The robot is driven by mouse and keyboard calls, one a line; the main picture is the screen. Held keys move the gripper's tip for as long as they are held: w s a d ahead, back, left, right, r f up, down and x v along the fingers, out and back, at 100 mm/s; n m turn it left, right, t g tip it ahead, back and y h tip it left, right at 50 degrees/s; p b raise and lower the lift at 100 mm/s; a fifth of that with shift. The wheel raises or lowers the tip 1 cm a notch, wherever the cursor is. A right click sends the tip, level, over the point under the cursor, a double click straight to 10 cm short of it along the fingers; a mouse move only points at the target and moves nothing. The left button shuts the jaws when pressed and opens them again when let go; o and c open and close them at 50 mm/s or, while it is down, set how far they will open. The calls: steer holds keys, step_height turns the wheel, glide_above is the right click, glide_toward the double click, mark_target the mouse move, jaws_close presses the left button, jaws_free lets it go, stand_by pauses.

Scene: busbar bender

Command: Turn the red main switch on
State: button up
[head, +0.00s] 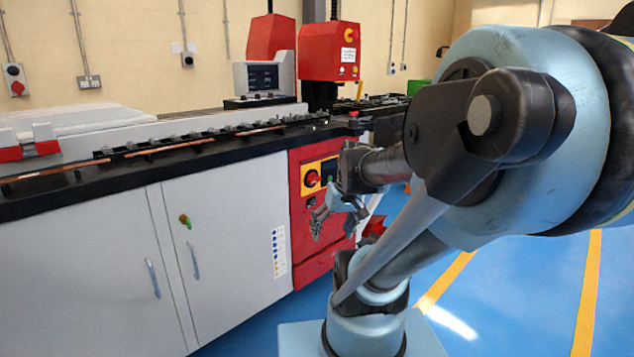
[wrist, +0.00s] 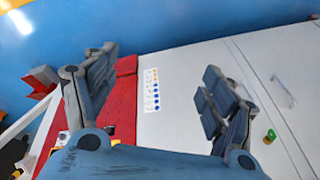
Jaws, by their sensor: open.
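The red main switch (head: 312,179) is a round red knob on a yellow plate. It sits on the red front panel (head: 308,258) of the bender cabinet, next to a small dark control with green. My gripper (head: 318,222) is open and empty, in front of the red panel. In the head view its fingers show below the switch, apart from it. In the wrist view the open fingers (wrist: 156,68) spread over the cabinet front, with the red panel (wrist: 122,100) behind the left finger. I cannot make out the switch in the wrist view; the gripper body hides part of the panel.
A black worktop (head: 100,180) with copper bars runs above. A grey wall box (head: 15,80) has a red button. The blue floor is open at right.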

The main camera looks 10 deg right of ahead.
steer(key=w+d+r+n+t+y, duration=0.2)
steer(key=w+d+t+y, duration=0.1)
steer(key=w, duration=1.1)
steer(key=w+d+r+n+t+y, duration=0.2)
steer(key=w, duration=1.3)
steer(key=n+t, duration=0.1)
steer(key=t, duration=0.2)
glide_toward(316, 178)
steer(key=shift+y, duration=0.4)
steer(key=x, duration=0.9)
steer(key=shift+d+f, duration=0.15)
steer(key=shift+f, duration=0.05)
steer(key=shift+c, duration=0.6)
steer(key=c, duration=0.9)
